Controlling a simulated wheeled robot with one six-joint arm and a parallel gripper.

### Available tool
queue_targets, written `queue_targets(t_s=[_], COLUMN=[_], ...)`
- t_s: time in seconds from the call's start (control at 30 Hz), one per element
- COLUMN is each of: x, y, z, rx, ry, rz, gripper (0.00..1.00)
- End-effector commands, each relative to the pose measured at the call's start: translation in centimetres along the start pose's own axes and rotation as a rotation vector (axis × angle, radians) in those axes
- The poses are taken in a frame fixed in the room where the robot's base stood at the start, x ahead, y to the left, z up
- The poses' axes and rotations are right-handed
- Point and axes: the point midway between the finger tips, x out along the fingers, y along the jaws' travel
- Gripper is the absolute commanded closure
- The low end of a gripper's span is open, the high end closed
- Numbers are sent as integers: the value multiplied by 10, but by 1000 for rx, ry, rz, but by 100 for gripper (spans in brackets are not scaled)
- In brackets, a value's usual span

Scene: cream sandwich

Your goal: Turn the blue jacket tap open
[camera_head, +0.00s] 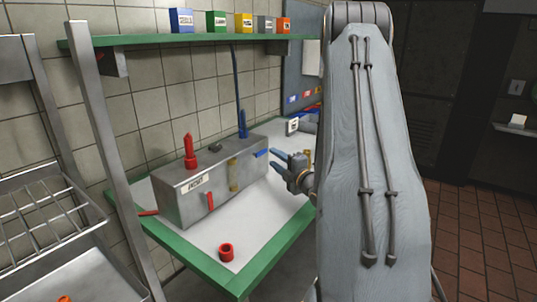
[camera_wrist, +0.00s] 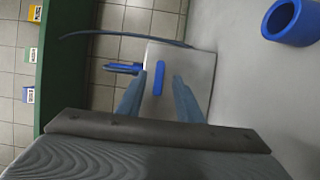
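The blue jacket tap shows as a short blue lever (camera_head: 261,153) at the right end of the grey metal box (camera_head: 185,205). It sticks out about level. In the wrist view the blue lever (camera_wrist: 159,78) lies lengthwise on the box's face (camera_wrist: 195,70), between the fingertips in the picture. My gripper (camera_head: 272,158) is open just right of the lever. In the wrist view my gripper (camera_wrist: 158,82) has one finger on either side of the lever, with a gap on both sides. I see no contact. The depth between fingertips and lever is hard to tell.
A blue upright fitting (camera_head: 242,124) and a red one (camera_head: 189,152) stand on the box. A red lever (camera_head: 210,201) and a brass piece (camera_head: 233,175) are on its front. A red cup (camera_head: 226,252) stands on the bench. A blue cup (camera_wrist: 292,20) is near the gripper. A green shelf (camera_head: 180,40) runs above.

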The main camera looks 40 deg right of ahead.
Motion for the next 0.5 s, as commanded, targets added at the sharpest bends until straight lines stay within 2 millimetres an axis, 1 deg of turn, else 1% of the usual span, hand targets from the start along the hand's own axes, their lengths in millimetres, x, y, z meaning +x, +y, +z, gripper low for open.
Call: queue_targets(t_s=[0.1, 0.23, 0.4, 0.5], x=[20, 37, 49, 52], y=[1, 1, 0, 0], z=[-1, -1, 0, 0], rx=[-1, 1, 2, 2], ry=[3, 1, -1, -1], rz=[0, -1, -1, -2], gripper=[67, 67, 67, 67])
